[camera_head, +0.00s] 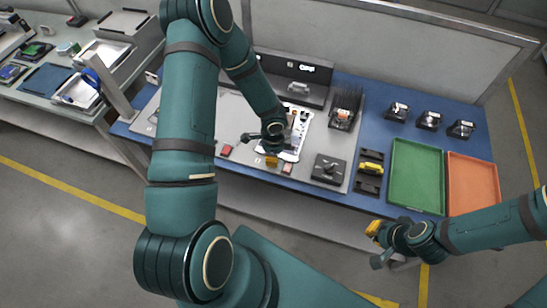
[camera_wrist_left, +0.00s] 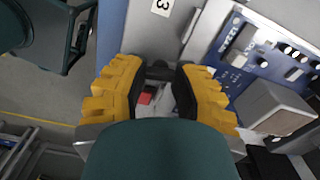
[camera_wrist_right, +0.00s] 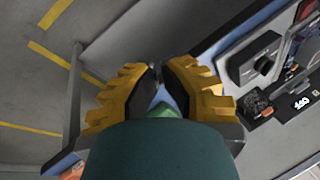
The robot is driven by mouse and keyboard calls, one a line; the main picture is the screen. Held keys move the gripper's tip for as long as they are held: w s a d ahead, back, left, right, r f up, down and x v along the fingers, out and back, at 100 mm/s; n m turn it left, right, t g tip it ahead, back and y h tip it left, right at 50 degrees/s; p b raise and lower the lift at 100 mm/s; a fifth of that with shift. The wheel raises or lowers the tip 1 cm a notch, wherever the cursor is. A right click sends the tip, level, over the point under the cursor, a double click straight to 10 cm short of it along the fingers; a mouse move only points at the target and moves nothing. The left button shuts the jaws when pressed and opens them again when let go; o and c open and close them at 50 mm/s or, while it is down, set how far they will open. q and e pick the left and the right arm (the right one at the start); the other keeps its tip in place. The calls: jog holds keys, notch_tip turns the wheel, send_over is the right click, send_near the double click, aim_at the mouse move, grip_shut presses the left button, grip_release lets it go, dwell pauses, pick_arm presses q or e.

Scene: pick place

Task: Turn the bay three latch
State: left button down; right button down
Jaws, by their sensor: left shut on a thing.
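My left gripper (camera_head: 272,160) is at the front edge of the grey fixture plate, just below the white-framed board. In the left wrist view its yellow fingers (camera_wrist_left: 158,80) are closed on a dark latch handle (camera_wrist_left: 158,72), below a label "3" (camera_wrist_left: 162,5). The fingers hide most of the latch, so its angle is unclear. A small red part (camera_wrist_left: 146,98) shows between the fingers. My right gripper (camera_head: 374,229) is off the table's front edge, empty; in the right wrist view its fingertips (camera_wrist_right: 160,70) nearly meet.
A green tray (camera_head: 417,178) and an orange tray (camera_head: 472,185) lie at the right of the blue table. A black box with a knob (camera_head: 328,169) stands right of my left gripper. Several small devices (camera_head: 430,120) stand behind the trays. The floor in front is clear.

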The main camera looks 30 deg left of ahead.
pick_arm(q)
jog(key=n+b, duration=0.5)
jog(key=shift+f, duration=0.2)
jog(key=n+b, duration=0.3)
jog(key=n, duration=0.1)
jog(key=n+b, duration=0.2)
jog(key=shift+n, duration=0.4)
jog(key=n+b, duration=0.1)
jog(key=n, duration=0.3)
jog(key=shift+r+b, duration=0.15)
jog(key=shift+b, duration=0.2)
pick_arm(e)
notch_tip(320, 180, down, 13)
jog(key=s, duration=0.1)
jog(key=shift+s+a+r+g, duration=0.15)
jog(key=shift+s+a+g, duration=0.15)
jog(key=shift+s, duration=0.1)
pick_arm(q)
jog(key=c, duration=0.7)
grip_release()
jog(key=shift+o, duration=0.2)
notch_tip(320, 180, up, 12)
